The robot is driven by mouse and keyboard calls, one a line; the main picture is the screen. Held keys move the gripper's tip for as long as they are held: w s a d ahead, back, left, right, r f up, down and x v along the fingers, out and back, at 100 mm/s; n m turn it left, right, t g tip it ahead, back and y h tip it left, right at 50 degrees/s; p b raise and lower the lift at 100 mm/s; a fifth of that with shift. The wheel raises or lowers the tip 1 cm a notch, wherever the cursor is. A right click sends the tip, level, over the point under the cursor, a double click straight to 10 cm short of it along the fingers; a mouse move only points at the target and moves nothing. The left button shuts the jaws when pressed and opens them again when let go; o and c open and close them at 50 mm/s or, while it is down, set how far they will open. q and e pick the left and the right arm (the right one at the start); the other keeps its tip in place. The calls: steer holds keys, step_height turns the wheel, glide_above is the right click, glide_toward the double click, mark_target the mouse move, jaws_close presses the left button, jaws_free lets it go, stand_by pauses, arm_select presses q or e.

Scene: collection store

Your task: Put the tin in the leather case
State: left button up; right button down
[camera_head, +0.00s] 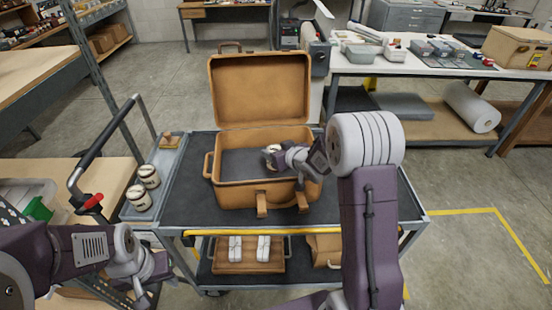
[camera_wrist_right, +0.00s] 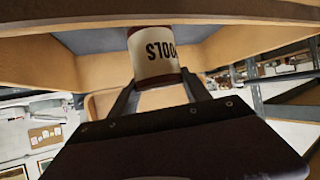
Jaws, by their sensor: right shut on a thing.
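The open tan leather case (camera_head: 213,183) stands on the cart with its lid (camera_head: 260,90) raised at the back. Its inside is dark grey. My right gripper (camera_head: 277,154) reaches in over the case from the right and is shut on a cream tin (camera_head: 270,150). In the right wrist view the tin (camera_wrist_right: 153,55) has dark red bands and upside-down lettering, and sits between the fingers (camera_wrist_right: 160,92). Whether it touches the case floor I cannot tell. My left gripper (camera_head: 150,290) is at the lower left, apart from the case, with its fingers apart and empty.
Two similar cream tins (camera_head: 148,176) and a wooden-handled item (camera_head: 169,140) stand on the cart's left side tray. The cart's dark top (camera_head: 184,205) is clear around the case. The lower shelf holds a tray with white bundles (camera_head: 235,248). A push handle (camera_head: 108,135) rises at left.

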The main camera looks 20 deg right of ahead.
step_height(320, 180, down, 3)
steer(key=shift+w+f, duration=0.1)
steer(key=shift+f+b, duration=0.15)
steer(key=shift+b, duration=0.2)
steer(key=c, duration=0.5)
jaws_free()
